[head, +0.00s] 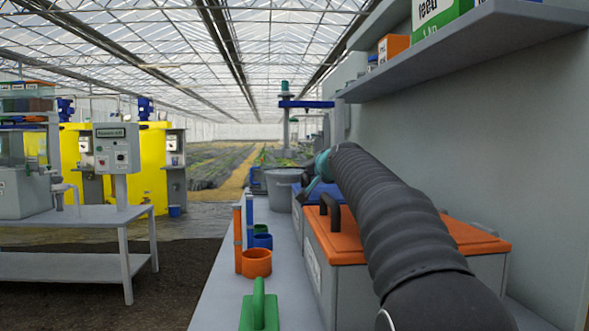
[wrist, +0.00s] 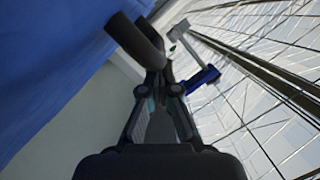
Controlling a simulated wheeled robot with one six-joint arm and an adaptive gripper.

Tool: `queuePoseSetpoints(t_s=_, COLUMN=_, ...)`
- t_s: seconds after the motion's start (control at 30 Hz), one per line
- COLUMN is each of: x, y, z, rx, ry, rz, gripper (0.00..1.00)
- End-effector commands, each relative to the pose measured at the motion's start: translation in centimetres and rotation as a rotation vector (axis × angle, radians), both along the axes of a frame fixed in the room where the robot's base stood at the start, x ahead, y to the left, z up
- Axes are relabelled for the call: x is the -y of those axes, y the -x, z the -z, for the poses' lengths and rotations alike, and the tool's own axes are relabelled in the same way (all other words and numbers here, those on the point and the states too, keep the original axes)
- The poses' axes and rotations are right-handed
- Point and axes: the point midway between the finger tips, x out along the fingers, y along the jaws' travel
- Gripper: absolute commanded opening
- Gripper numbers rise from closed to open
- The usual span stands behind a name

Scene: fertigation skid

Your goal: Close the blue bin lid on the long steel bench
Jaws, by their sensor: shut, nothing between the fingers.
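The blue bin lid (wrist: 50,70) fills the left of the wrist view as a broad flat blue surface with a dark curved handle (wrist: 135,40). In the head view a blue patch, seemingly this lid (head: 322,190), shows behind the orange-lidded bin, mostly hidden by my arm. The lid's angle is hard to tell. My gripper (wrist: 156,78) is shut and empty, its tips close to the handle's lower end; I cannot tell whether they touch. In the head view my gripper (head: 306,188) is small and partly hidden. The long steel bench (head: 215,300) runs away from me.
A bin with an orange lid (head: 455,236) and dark handle stands nearer on the bench. Orange (head: 256,262) and blue cups, a green-handled item (head: 258,308) and a grey bucket (head: 284,190) stand along it. A wall shelf (head: 470,45) overhangs at right.

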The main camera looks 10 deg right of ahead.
Motion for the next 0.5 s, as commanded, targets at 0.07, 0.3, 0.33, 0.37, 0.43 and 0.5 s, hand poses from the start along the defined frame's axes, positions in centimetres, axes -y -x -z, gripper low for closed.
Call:
queuePoseSetpoints(t_s=0.07, x=0.44, y=-0.01, z=0.61, rx=-0.009, ry=0.007, rz=0.005, gripper=0.00)
queuePoseSetpoints(t_s=0.3, x=0.28, y=-0.09, z=0.76, rx=-0.013, ry=0.008, rz=0.002, gripper=0.00)
queuePoseSetpoints(t_s=0.33, x=0.22, y=-0.11, z=0.77, rx=-0.013, ry=0.008, rz=0.002, gripper=0.00)
queuePoseSetpoints(t_s=0.37, x=0.15, y=-0.13, z=0.79, rx=-0.013, ry=0.008, rz=0.000, gripper=0.00)
queuePoseSetpoints(t_s=0.43, x=0.16, y=-0.14, z=0.69, rx=-0.014, ry=0.007, rz=0.000, gripper=0.00)
queuePoseSetpoints(t_s=0.5, x=0.31, y=-0.13, z=0.31, rx=-0.014, ry=0.008, rz=-0.001, gripper=0.00)
